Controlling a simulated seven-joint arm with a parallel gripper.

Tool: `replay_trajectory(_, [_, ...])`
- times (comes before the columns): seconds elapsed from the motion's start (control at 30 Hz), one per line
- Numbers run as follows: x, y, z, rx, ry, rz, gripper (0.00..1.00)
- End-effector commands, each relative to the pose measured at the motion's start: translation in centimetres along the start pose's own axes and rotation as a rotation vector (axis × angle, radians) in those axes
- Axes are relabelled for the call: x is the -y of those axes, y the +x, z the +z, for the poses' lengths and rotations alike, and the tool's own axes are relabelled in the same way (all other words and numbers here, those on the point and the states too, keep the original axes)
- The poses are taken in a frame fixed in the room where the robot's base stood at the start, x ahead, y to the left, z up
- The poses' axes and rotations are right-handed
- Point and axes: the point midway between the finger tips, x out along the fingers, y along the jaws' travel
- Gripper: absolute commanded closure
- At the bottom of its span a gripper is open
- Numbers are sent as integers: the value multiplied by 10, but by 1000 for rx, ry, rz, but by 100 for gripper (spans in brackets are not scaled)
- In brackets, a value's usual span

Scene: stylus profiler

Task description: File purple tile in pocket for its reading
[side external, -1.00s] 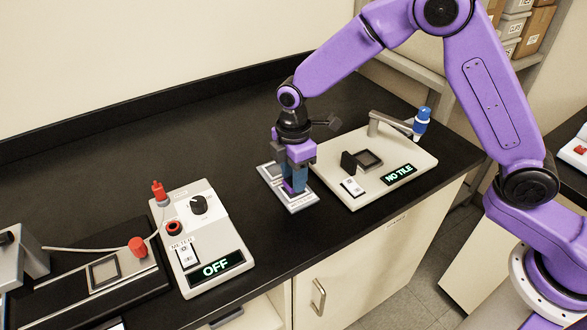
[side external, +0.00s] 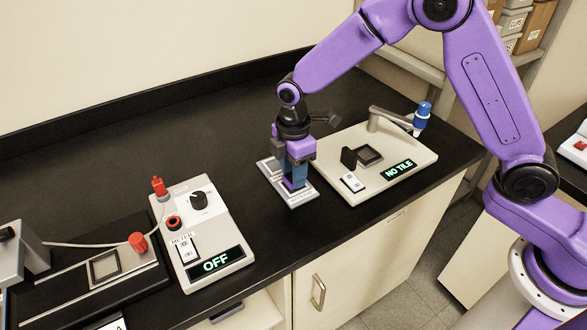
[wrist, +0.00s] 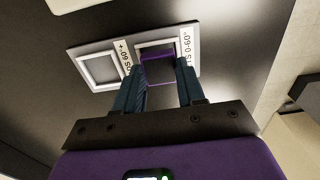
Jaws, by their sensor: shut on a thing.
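The purple tile (wrist: 158,68) is between my fingertips at the right pocket of a pale two-pocket tray (wrist: 88,50) in the wrist view. My gripper (wrist: 161,76) is shut on it. In the side view my gripper (side external: 295,182) points down over the tray (side external: 300,199), with the tile (side external: 289,184) low between the fingers. I cannot tell whether the tile rests on the pocket floor. The right pocket's label is partly hidden and ends in "0-60°". The other pocket (wrist: 101,69) is empty, its label partly readable as "60+".
A pale tester (side external: 385,187) showing "NO TILE" stands right of the tray, with an empty square recess and a blue-topped arm. Left are a meter (side external: 213,235) reading "OFF" and a dark fixture (side external: 75,290) with a red knob. The bench behind is clear.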

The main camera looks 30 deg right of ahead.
Motion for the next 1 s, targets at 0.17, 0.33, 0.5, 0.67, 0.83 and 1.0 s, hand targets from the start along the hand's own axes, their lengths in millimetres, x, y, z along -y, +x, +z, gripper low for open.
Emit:
replay_trajectory(0.17, [0,4,0,1,0,-1,100])
replay_trajectory(0.33, [0,8,0,1,0,-1,100])
replay_trajectory(0.5, [0,13,0,0,0,0,100])
replay_trajectory(0.67, [0,14,0,0,0,0,100])
replay_trajectory(0.83, [0,13,0,0,0,0,31])
replay_trajectory(1.0, [0,13,0,0,0,0,31])
